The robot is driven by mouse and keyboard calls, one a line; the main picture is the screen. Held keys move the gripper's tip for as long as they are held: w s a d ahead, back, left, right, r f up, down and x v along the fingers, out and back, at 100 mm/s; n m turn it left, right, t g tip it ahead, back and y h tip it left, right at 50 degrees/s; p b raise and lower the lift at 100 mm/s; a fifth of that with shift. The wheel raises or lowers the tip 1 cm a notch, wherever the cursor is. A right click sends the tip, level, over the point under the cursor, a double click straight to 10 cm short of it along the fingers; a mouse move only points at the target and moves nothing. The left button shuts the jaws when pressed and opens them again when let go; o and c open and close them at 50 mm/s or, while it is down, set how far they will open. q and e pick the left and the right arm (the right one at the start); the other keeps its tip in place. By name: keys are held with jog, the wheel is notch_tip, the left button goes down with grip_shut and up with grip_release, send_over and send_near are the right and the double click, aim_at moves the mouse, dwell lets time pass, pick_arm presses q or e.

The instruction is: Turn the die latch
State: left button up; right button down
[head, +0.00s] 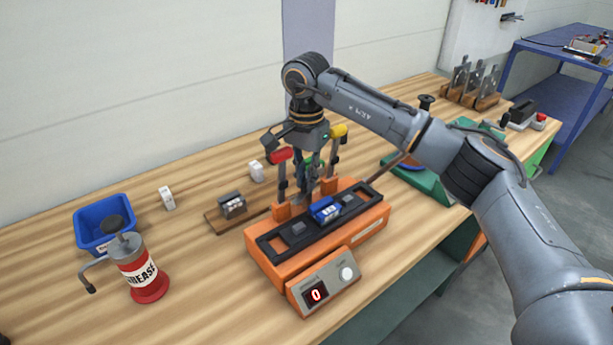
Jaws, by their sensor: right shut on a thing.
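An orange machine (268,262) with a black frame on top stands on the wooden bench. I cannot tell which part is the die latch. A blue block (324,210) sits in the black frame. My left gripper is not in view.
A control box (325,282) showing 0 is at the machine's front. To the left are a grease can (146,276), a blue bin (93,238) and a small dark block (232,205) on a wooden board. Wood-based tools (485,100) stand at the far right.

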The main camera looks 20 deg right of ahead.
jog(key=c, duration=1.4)
grip_release()
jog(key=shift+r, duration=0.1)
notch_tip(320, 180, up, 12)
